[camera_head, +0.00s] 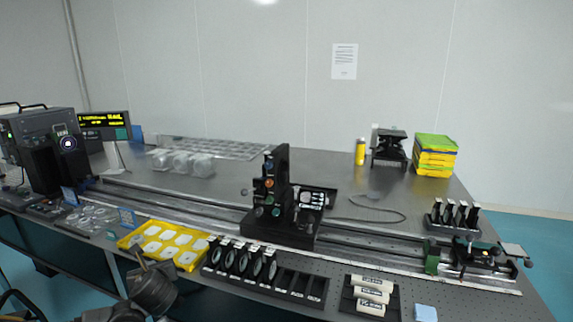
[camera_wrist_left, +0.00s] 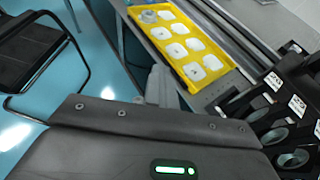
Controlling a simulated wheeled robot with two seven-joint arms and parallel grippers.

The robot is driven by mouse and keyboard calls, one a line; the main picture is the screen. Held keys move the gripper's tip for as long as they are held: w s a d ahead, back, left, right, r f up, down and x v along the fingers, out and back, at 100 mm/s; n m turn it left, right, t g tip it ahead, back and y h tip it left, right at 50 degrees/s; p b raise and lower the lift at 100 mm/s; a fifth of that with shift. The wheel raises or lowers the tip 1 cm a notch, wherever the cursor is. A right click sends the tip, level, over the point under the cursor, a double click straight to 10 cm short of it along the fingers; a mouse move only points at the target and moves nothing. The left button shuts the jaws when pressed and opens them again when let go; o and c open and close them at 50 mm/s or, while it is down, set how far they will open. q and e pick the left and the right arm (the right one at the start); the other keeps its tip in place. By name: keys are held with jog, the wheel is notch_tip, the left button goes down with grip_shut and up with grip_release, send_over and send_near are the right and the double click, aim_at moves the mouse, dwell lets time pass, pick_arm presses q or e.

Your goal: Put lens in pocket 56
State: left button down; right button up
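Several black holders with round lenses (camera_head: 243,262) stand upright in the left part of a black rack (camera_head: 300,287) at the table's front edge. Its right pockets look empty, and their numbers are too small to read. The holders also show in the left wrist view (camera_wrist_left: 285,110), at the right edge. I cannot tell which lens or pocket is meant. My left gripper (camera_head: 140,255) is at the front edge beside the yellow tray, left of the rack; its grey finger part shows in the left wrist view (camera_wrist_left: 158,85). Its opening is unclear. My right gripper is out of view.
The yellow tray (camera_head: 146,231) has several pale square inserts; a round ring (camera_wrist_left: 148,16) sits in its far corner in the wrist view. White rolls (camera_head: 371,291) lie right of the rack. A black mount (camera_head: 277,205) stands on the rail behind. A chair (camera_wrist_left: 35,50) is on the floor.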

pick_arm(q)
jog(key=s+d+r+m+t+h, duration=0.1)
jog(key=s+d+r+m+h, duration=0.2)
jog(key=s+d+r, duration=0.2)
jog(key=s+d+r+m+t+h, duration=0.1)
jog(key=s+d+r+m+h, duration=0.2)
jog(key=d+r, duration=0.6)
jog(key=s+d+h, duration=0.1)
jog(key=s+d, duration=0.1)
jog(key=d, duration=0.1)
jog(key=shift+r+m+h, duration=0.3)
jog(key=shift+r+m, duration=0.05)
jog(key=shift+m, duration=0.05)
